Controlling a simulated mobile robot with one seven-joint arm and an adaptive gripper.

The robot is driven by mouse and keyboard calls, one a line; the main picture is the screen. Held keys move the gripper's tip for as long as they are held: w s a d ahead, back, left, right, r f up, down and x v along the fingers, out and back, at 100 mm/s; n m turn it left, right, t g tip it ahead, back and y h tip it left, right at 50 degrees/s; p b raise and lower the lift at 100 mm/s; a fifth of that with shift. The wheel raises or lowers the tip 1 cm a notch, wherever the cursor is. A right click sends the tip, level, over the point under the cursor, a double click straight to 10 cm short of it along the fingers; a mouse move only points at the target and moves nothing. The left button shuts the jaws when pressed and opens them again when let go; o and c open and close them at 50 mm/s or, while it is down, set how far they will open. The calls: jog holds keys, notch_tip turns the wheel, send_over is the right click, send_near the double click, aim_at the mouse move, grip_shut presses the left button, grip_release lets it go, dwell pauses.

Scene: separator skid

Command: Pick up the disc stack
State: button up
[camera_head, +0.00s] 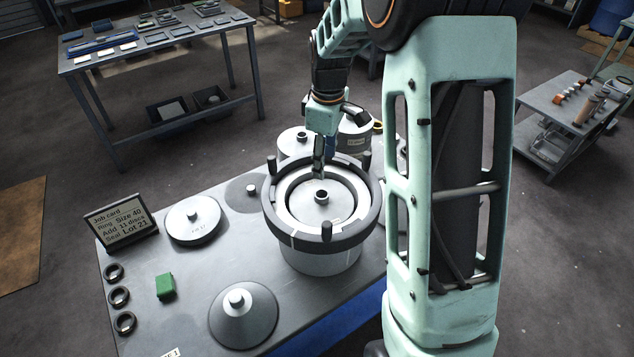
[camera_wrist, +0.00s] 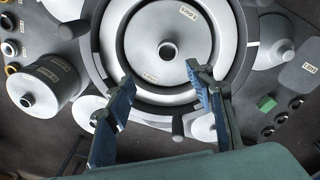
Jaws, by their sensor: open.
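My gripper (camera_head: 319,168) is open and empty, pointing down over the round bowl (camera_head: 282,224) on the bench. In the wrist view its fingertips (camera_wrist: 159,80) are spread either side of the knob of a pale round piece (camera_wrist: 155,50) seated inside the bowl. That piece (camera_head: 335,212) also shows in the head view. A labelled drum with a dark-topped knob (camera_wrist: 62,72) stands left of the bowl in the wrist view. Two drums show behind the bowl in the head view, a left one (camera_head: 288,148) and a right one (camera_head: 352,128), partly hidden. I cannot tell which piece is the disc stack.
A grey cone (camera_head: 250,325), flat disc with knob (camera_head: 190,228), green block (camera_head: 165,287), several dark rings (camera_head: 119,297) and a job card (camera_head: 121,219) sit on the bench. The bowl has upright dark posts (camera_head: 327,231). A parts table (camera_head: 150,60) stands behind.

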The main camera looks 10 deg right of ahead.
send_over(322, 193)
jog(key=shift+g, duration=0.4)
jog(key=f, duration=0.6)
jog(key=shift+s+d, duration=0.1)
jog(key=shift+s, duration=0.25)
jog(key=shift+w+a+f+p, duration=0.15)
jog(key=shift+f+p, duration=0.2)
jog(key=shift+f, duration=0.95)
jog(key=shift+w+a+f+p, duration=0.1)
jog(key=shift+f+p, duration=0.25)
jog(key=shift+f, duration=0.9)
jog(key=shift+d, duration=0.1)
grip_shut()
jog(key=shift+r, duration=0.1)
